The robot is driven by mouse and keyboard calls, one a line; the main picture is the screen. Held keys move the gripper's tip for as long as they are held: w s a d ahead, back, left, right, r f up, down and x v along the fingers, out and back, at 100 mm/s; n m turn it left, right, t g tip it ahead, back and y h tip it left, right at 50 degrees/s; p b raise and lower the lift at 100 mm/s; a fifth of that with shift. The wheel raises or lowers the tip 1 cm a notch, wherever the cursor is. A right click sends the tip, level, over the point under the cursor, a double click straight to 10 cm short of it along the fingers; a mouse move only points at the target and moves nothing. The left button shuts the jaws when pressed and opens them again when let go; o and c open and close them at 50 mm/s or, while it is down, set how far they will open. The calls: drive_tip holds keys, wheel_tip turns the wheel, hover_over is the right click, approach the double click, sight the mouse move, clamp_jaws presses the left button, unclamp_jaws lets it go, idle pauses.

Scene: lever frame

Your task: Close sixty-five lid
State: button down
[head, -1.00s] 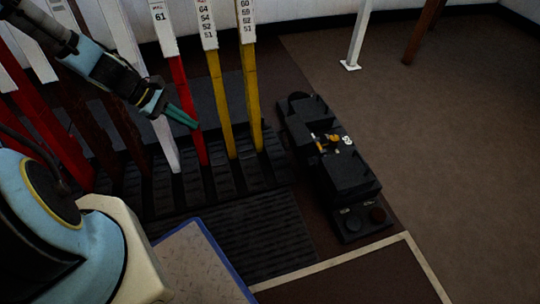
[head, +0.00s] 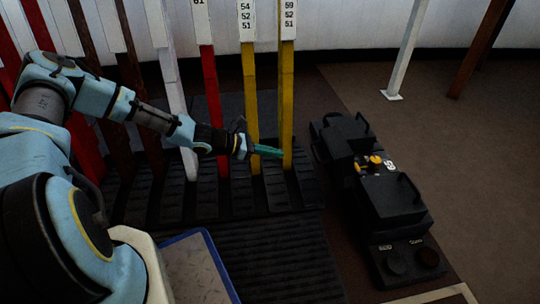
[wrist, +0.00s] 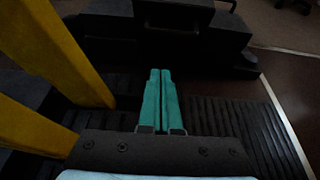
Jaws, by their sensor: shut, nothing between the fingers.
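A black box unit (head: 400,215) stands on the floor right of the levers. It has two raised black blocks with handles, a rear one (head: 345,135) and a front one (head: 392,193). Between them are yellow parts (head: 372,163) and a small white number tag (head: 390,166), too small to read surely. I cannot tell which part is the sixty-five lid or how far open it stands. My gripper (head: 282,153), with teal fingers, is shut and empty by the yellow levers, left of the unit. In the wrist view the fingers (wrist: 160,72) point toward a black unit (wrist: 175,25).
Two yellow levers (head: 287,100) (head: 251,100) stand close to my gripper; a red lever (head: 210,110) and a white one (head: 172,90) stand further left. A white post (head: 405,50) stands behind. Brown floor right of the unit is clear.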

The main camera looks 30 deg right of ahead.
drive_tip(key=s+d+b, duration=0.3)
drive_tip(key=d+b, duration=0.1)
drive_tip(key=d, duration=0.4)
drive_tip(key=shift+f, duration=0.25)
drive_tip(key=shift+d+r, duration=0.1)
drive_tip(key=shift+r, duration=0.05)
drive_tip(key=shift+s+d+r+p, duration=0.1)
drive_tip(key=shift+d+r+p, duration=0.25)
drive_tip(key=shift+p, duration=0.7)
drive_tip(key=shift+r+y+p, duration=0.2)
drive_tip(key=shift+y+p, duration=0.1)
drive_tip(key=shift+p, duration=0.05)
